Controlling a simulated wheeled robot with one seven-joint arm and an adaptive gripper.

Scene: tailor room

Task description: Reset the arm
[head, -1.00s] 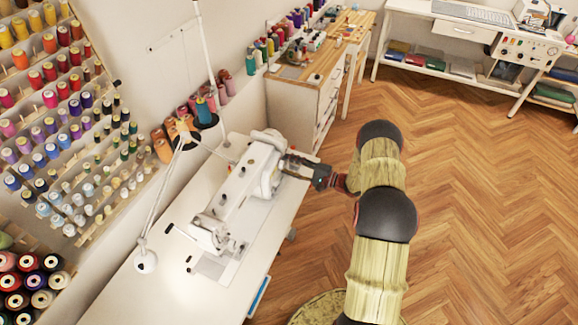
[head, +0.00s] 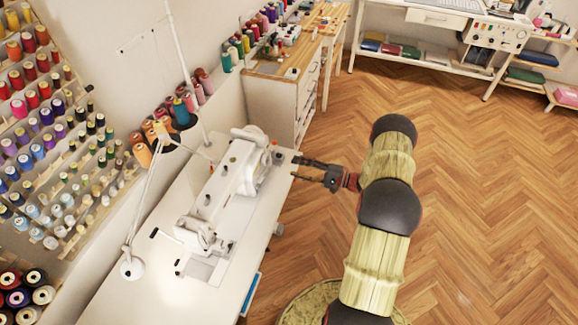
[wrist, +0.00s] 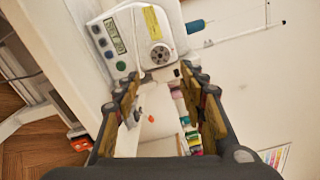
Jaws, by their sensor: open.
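My arm reaches up over the floor in the head view, and my gripper (head: 305,169) points left toward the sewing machine. Its two fingers are apart with nothing between them, at the right edge of the sewing table (head: 150,285). The white sewing machine (head: 222,190) stands on that table, a short gap left of the fingertips. In the wrist view the spread fingers of my gripper (wrist: 165,90) frame the end of the sewing machine (wrist: 120,45), with its small display, buttons and round dial.
A thread rack (head: 60,130) covers the left wall. A white desk lamp (head: 132,267) stands on the sewing table. A wooden cabinet (head: 290,95) is beyond it, and a white desk (head: 440,42) is at the back. The wooden floor (head: 480,190) to the right is clear.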

